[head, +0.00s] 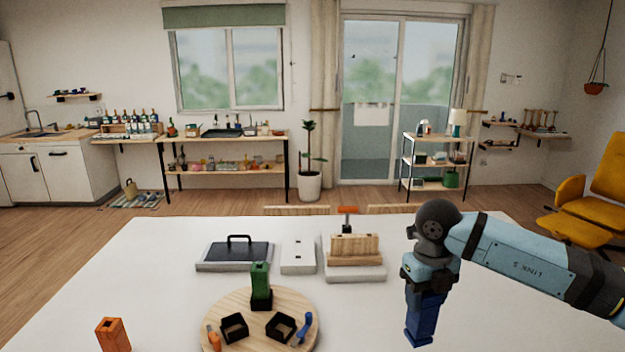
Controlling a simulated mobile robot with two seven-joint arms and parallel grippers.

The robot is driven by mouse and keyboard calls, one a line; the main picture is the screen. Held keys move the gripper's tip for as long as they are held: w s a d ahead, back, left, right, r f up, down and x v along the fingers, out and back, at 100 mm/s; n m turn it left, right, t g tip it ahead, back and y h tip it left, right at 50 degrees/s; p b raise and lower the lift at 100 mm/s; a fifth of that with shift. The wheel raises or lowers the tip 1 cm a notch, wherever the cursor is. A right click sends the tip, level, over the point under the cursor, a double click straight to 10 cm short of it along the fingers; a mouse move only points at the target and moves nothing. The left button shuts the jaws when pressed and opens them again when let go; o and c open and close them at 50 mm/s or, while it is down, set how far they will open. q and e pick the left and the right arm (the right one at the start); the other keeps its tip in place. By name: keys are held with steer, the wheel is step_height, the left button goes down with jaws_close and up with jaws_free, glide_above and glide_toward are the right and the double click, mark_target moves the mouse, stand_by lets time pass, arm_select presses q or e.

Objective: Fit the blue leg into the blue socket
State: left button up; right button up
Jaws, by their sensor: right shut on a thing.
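My right gripper (429,287) is shut on the blue leg (423,322), a dark blue square post that hangs upright below it, right of the round wooden board (262,296). The board has black sockets. The front right socket (281,327) has a blue lever-like piece (302,328) beside it and looks empty; it appears to be the blue socket. The leg is well apart from it. The front left socket (234,327) looks empty, with an orange piece (214,341) beside it. A green leg (261,282) stands in the back socket. My left gripper is not in view.
An orange leg (113,335) with a hole in its top stands on the white table (160,290) at left. Behind the board are a dark tray-like case (236,257), a white plate (298,256) and a wooden block holder (354,259). The table between board and leg is clear.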

steer(key=s+d+f+n+p, duration=0.1)
steer(key=s+n, duration=0.5)
steer(key=n, duration=1)
steer(key=s+d+f+n+p, duration=0.1)
steer(key=s+f+n+p, duration=0.3)
steer(key=n, duration=1.3)
steer(key=s, duration=0.3)
steer(key=shift+d, duration=0.3)
steer(key=shift+d, duration=0.1)
